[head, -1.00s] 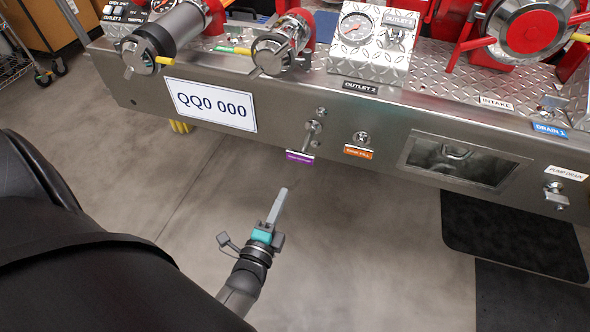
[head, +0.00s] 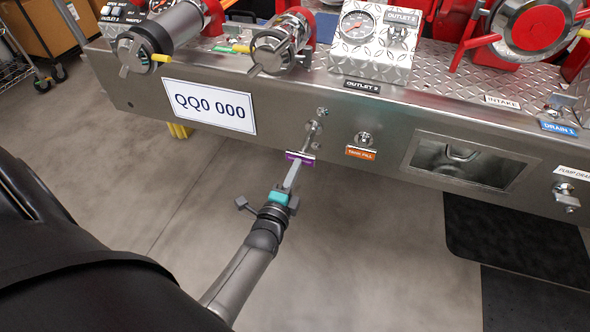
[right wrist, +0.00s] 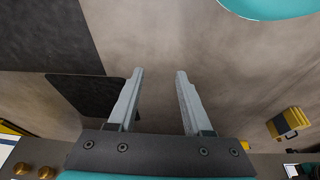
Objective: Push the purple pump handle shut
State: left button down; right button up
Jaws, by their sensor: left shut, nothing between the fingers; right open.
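The purple-labelled pump handle (head: 313,130) is a small metal pull on the steel bumper's front face, with its purple label (head: 304,156) just below. My left gripper (head: 295,168) is shut and empty. Its fingertips overlap the purple label in the head view, just below the handle; I cannot tell whether they touch it. My right gripper (right wrist: 158,73) is open and empty in the right wrist view, above the floor. The handle does not show there.
An orange-labelled tank fill pull (head: 363,140) is to the right of the handle. A recessed box (head: 465,163) lies farther right. A white QQ0 000 plate (head: 210,106) is to the left. Outlet pipes and a gauge (head: 357,25) sit above. The floor below the bumper is open.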

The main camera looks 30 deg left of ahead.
aim_at(304, 147)
pick_arm(q)
jog(key=shift+w, duration=0.1)
jog(key=b+x, duration=0.2)
jog(key=x, duration=0.5)
jog(key=shift+w+a+r, duration=0.1)
jog(key=shift+w+r, duration=0.1)
pick_arm(e)
jog(key=shift+t, duration=0.5)
jog(key=shift+w+r, duration=0.1)
jog(key=shift+r, duration=2.55)
